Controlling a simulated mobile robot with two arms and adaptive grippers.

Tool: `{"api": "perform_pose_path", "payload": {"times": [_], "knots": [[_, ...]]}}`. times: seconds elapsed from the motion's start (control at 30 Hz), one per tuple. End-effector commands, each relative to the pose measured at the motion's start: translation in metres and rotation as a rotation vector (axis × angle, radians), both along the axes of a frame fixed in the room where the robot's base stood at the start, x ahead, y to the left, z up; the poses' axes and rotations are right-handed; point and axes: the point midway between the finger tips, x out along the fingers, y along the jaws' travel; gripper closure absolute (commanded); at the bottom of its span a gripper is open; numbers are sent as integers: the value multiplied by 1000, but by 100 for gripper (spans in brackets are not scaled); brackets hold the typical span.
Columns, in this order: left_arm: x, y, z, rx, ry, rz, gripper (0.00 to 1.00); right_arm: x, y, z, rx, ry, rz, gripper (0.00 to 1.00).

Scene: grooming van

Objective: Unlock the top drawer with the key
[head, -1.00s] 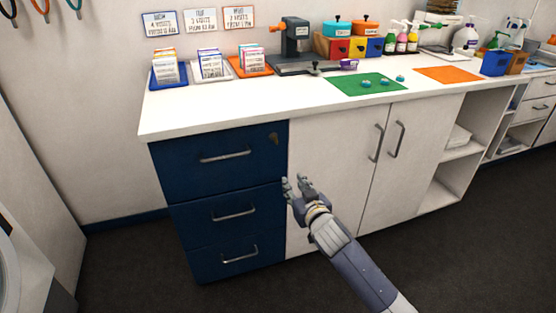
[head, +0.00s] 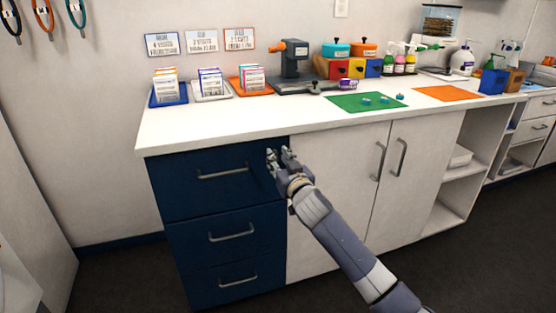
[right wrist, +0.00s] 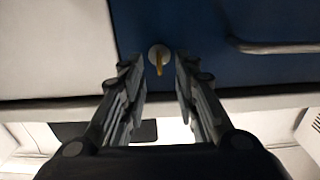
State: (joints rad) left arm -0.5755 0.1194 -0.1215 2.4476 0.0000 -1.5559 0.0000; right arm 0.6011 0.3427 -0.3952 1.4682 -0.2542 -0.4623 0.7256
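The top drawer (head: 205,187) is dark blue and closed, the upper one of a stack of three. Its bar handle (head: 222,173) also shows in the right wrist view (right wrist: 275,47). In the right wrist view a small brass key (right wrist: 158,66) stands in a round metal lock (right wrist: 159,53) on the drawer front. My right gripper (head: 280,155) is at the drawer's upper right corner and hides the lock in the head view. In the right wrist view its fingers (right wrist: 160,84) are apart, one on each side of the key, with gaps visible. My left gripper is not in view.
The white counter (head: 290,122) overhangs the drawers closely above my right gripper. White cupboard doors (head: 340,195) with bar handles adjoin on the right. Card trays, a green mat (head: 350,104) and bottles stand on the counter. The dark floor (head: 120,275) in front is clear.

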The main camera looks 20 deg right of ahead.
Motion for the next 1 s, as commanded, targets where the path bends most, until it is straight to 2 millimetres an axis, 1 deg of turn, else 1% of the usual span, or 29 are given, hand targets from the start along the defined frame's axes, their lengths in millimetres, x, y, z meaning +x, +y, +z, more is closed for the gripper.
{"api": "perform_pose_path", "payload": {"times": [0.03,0.17,0.43,0.47,0.5,0.57,0.6,1.0], "knots": [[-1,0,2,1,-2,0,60,4,0,0,0,-1,0,72],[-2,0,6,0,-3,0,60,9,1,0,0,-1,0,72],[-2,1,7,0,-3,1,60,10,1,0,0,0,0,72],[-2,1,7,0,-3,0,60,10,1,0,0,0,0,74],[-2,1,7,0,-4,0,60,10,1,0,0,0,0,83],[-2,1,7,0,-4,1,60,10,1,0,0,0,0,97],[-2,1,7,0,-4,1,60,10,1,0,0,0,0,100],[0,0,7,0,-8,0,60,10,1,1,-27,0,0,100]]}}
